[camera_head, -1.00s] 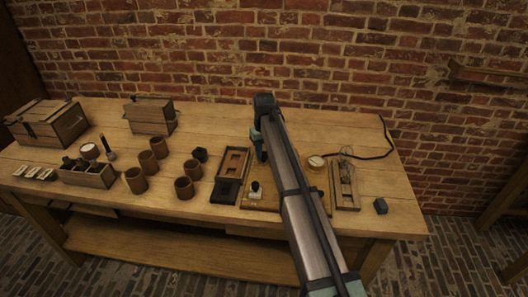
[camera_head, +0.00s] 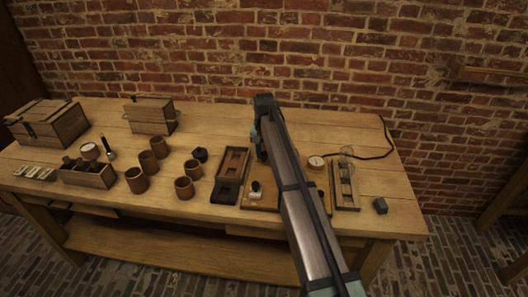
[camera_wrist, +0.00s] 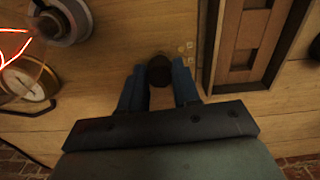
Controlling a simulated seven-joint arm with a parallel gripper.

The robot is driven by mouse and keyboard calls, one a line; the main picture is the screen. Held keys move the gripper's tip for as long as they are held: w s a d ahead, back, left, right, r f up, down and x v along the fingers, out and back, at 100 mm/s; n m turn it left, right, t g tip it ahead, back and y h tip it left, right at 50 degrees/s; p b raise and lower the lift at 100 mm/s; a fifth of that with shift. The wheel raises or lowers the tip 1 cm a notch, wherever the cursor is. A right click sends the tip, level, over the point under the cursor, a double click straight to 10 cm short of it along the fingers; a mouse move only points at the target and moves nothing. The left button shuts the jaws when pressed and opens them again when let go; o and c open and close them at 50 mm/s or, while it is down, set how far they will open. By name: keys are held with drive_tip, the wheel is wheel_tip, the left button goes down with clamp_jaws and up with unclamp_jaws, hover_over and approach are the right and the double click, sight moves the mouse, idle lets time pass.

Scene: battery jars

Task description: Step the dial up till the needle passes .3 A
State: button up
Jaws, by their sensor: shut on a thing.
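In the wrist view my gripper (camera_wrist: 159,80) is shut on a dark round knob (camera_wrist: 160,68), one blue finger on each side. Small brass studs (camera_wrist: 187,47) show on the wood beside the knob. The meter (camera_wrist: 30,82), a pale round face in a brass rim, lies at the left edge; its needle cannot be read. It also shows in the head view (camera_head: 316,162), right of my arm. A lamp holder (camera_wrist: 62,20) stands near the meter, with glowing orange-red lines beside it. In the head view my arm hides the knob and fingertips.
A slotted wooden frame (camera_head: 233,162) lies close left of my arm. A switch with a white base (camera_head: 254,195) sits on the board. Several brown jars (camera_head: 136,180) stand left.

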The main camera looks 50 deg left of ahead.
sight(264, 153)
drive_tip(key=o, duration=1.1)
drive_tip(key=shift+c, duration=0.2)
drive_tip(key=shift+r, duration=0.1)
wheel_tip(264, 153, up, 14)
drive_tip(key=shift+f, duration=0.2)
